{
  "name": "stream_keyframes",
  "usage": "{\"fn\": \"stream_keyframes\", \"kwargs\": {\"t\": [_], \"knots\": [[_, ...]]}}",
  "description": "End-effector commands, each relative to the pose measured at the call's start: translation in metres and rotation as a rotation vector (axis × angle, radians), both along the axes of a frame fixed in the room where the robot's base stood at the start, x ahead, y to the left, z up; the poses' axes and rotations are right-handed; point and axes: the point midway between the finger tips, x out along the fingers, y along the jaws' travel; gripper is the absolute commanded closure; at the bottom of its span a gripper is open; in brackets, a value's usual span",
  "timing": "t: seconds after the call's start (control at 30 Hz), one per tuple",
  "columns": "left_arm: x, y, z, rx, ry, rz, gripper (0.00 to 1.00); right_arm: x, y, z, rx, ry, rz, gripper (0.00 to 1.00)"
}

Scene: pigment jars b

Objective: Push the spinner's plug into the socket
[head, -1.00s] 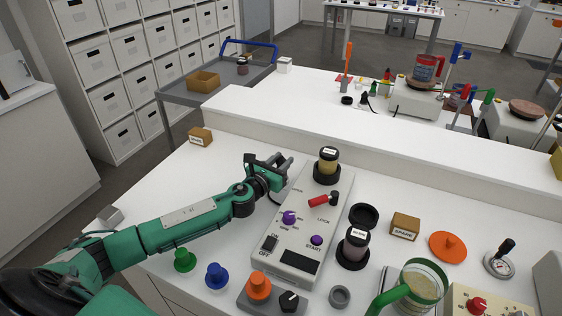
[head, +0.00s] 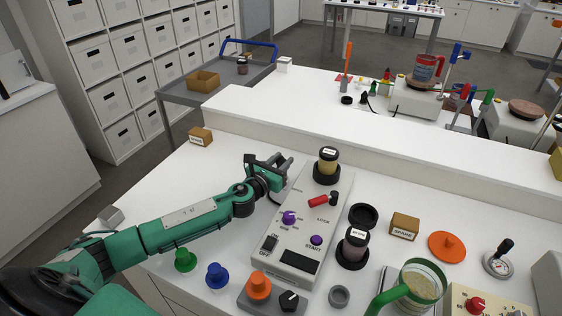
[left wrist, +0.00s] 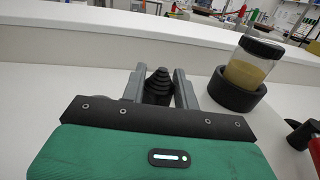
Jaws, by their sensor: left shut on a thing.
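The spinner (head: 298,240) is a pale grey box on the white bench, with ON/OFF, LOCK and START controls. My left gripper (head: 281,169) is beyond its left side, near the low raised ledge at the back. In the left wrist view, the fingers of the gripper (left wrist: 160,82) are shut on a black ribbed piece, which appears to be the plug (left wrist: 158,86). The plug is mostly hidden in the head view. I cannot make out the socket, or whether the plug touches it. My right gripper is not in view.
A jar of yellow powder (head: 328,160) stands in a black cup close to the right of my left gripper; it also shows in the left wrist view (left wrist: 252,66). A second jar (head: 354,246) and a SPARE block (head: 405,226) stand right of the spinner.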

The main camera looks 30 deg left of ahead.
Motion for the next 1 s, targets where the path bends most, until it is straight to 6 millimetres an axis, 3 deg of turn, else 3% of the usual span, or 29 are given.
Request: {"fn": "stream_keyframes", "kwargs": {"t": [1.0], "knots": [[0.0, 0.0, -0.024, 0.0, 0.0, 0.0, 0.92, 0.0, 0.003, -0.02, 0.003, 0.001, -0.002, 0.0]]}}
